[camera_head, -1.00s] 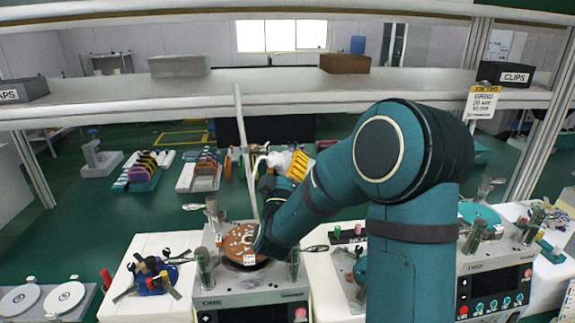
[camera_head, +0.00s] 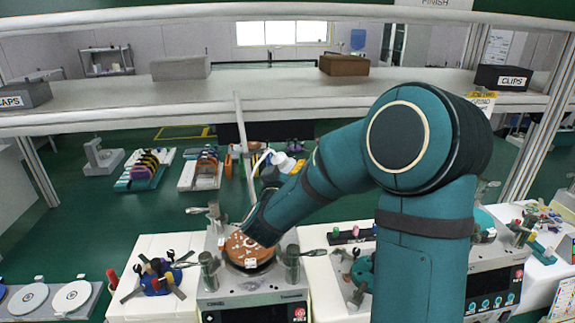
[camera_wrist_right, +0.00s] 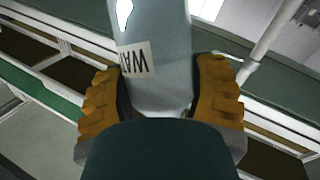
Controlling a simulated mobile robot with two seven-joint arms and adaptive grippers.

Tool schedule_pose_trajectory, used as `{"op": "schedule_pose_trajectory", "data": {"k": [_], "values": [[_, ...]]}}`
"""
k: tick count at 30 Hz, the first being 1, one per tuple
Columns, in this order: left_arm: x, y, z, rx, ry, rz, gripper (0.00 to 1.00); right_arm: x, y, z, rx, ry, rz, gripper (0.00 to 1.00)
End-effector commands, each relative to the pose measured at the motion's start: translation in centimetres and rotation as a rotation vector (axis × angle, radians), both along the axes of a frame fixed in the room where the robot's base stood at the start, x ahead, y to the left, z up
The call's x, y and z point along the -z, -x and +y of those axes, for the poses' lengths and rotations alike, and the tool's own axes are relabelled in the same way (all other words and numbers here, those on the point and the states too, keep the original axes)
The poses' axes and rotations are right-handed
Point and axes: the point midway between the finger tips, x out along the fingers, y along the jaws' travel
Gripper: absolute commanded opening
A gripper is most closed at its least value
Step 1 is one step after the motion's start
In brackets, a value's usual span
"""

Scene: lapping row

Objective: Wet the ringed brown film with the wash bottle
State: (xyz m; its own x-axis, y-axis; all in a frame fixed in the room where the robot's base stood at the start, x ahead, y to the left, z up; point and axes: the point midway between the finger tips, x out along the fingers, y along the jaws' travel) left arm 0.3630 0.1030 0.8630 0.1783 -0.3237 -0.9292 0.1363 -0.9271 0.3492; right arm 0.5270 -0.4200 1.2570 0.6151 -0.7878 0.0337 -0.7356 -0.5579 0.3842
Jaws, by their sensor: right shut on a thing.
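The brown film covers a round plate (camera_head: 246,248) on the middle machine, with pale marks on its surface. My right forearm and wrist cover its upper right edge. The wash bottle (camera_head: 284,160) is a pale bottle with a thin curved spout, held beyond and above the plate. In the right wrist view the bottle (camera_wrist_right: 158,75) fills the space between the yellow finger pads, with part of a label showing. My right gripper (camera_wrist_right: 163,98) is shut on it. In the head view this gripper (camera_head: 287,166) is partly hidden behind my arm. My left gripper is not in view.
A thin upright pole (camera_head: 243,150) stands behind the plate. Metal posts (camera_head: 208,270) flank it. A tool holder (camera_head: 157,276) stands on the white bench to the left. A long shelf (camera_head: 230,92) crosses above. Another machine (camera_head: 497,285) stands at right.

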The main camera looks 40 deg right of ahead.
Motion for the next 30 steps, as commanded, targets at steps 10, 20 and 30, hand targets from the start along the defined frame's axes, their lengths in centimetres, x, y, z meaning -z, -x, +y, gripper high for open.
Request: {"op": "schedule_pose_trajectory", "data": {"k": [10,20,30], "values": [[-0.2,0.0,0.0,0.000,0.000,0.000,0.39,0.0,0.0,0.0,0.001,-0.023,-0.004,0.18],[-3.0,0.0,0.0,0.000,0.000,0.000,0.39,-0.5,0.0,0.0,0.000,-0.191,-0.011,0.18],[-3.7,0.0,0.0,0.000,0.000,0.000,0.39,0.0,0.0,0.0,0.000,-0.273,-0.016,0.18]]}}
